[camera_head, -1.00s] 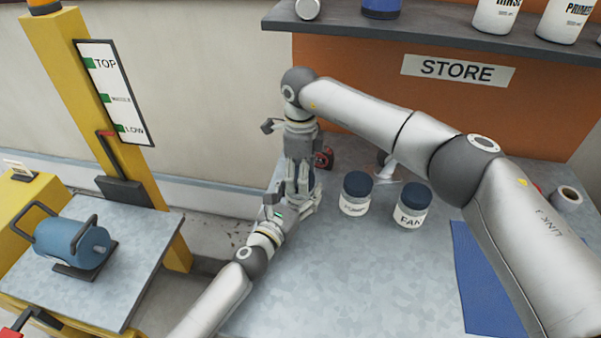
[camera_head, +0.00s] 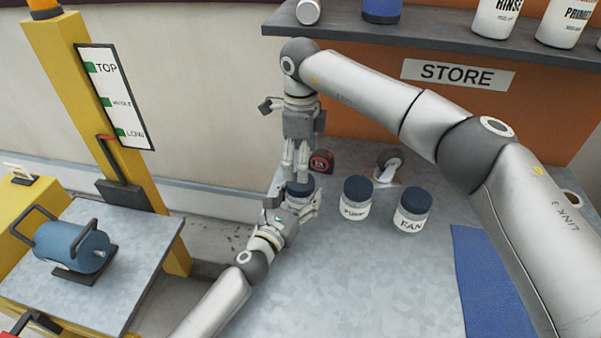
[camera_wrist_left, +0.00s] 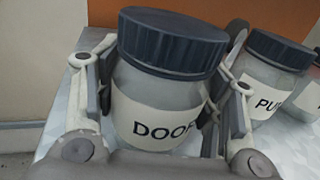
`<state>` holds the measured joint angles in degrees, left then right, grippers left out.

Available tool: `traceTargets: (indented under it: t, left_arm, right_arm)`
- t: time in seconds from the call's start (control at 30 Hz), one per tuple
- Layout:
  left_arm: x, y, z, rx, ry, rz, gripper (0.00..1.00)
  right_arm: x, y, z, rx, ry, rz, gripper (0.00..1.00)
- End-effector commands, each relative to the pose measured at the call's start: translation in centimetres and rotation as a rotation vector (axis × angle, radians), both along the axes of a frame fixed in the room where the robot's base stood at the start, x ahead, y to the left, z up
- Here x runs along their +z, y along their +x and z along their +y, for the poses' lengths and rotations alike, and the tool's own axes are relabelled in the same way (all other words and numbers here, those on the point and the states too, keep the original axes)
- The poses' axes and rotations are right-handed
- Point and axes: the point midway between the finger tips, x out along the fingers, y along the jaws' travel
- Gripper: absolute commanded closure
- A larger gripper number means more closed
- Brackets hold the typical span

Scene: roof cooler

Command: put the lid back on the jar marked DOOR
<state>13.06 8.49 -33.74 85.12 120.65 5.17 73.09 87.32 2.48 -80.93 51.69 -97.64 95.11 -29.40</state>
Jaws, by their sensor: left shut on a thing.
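The jar marked DOOR (camera_wrist_left: 150,92) is upright between the fingers of my left gripper (camera_wrist_left: 160,105), which is shut on its glass body. Its dark blue lid (camera_wrist_left: 172,40) sits on the jar's mouth and looks level in the left wrist view. In the head view the lid (camera_head: 299,187) shows above my left gripper (camera_head: 297,206). My right gripper (camera_head: 296,168) points down just above the lid. Its fingertips seem clear of the lid, and their opening is hard to read. The right gripper does not show in the left wrist view.
Two other lidded jars, one marked FAN (camera_head: 411,210) and one with a label hard to read (camera_head: 355,198), stand to the right. A tape measure (camera_head: 321,162) and a caster wheel (camera_head: 388,165) lie behind. A blue mat (camera_head: 490,285) is at right; the bench front middle is clear.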

Motion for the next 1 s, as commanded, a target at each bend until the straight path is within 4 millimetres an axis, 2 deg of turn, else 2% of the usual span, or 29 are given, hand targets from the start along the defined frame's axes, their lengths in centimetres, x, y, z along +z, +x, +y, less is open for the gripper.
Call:
traceTargets:
  t: [0.1, 0.3, 0.7, 0.73, 0.9, 1.0]
  left_arm:
    - [-0.1, 0.0, 0.0, 0.0, 0.0, 0.001, 1.0]
    - [-0.1, 0.0, 0.0, 0.0, 0.0, 0.001, 1.0]
    - [-0.1, 0.0, 0.0, 0.0, 0.0, 0.001, 1.0]
    - [-0.1, 0.0, 0.0, 0.0, 0.0, 0.001, 0.34]
    - [0.0, 0.0, 0.0, 0.0, 0.0, 0.001, 0.13]
    - [0.0, 0.0, 0.0, 0.0, 0.0, 0.001, 0.13]
  right_arm:
    - [2.6, 0.1, 0.0, -0.001, 0.001, -0.002, 0.17]
    - [5.3, 0.0, 0.0, -0.001, 0.0, -0.001, 0.17]
    - [6.0, 0.0, 0.0, 0.0, -0.001, 0.001, 0.17]
    - [6.0, 0.0, 0.0, 0.0, -0.001, 0.001, 0.17]
    - [6.0, 0.0, 0.0, 0.0, -0.001, 0.001, 0.17]
    - [6.0, 0.0, 0.0, 0.0, -0.001, 0.001, 0.17]
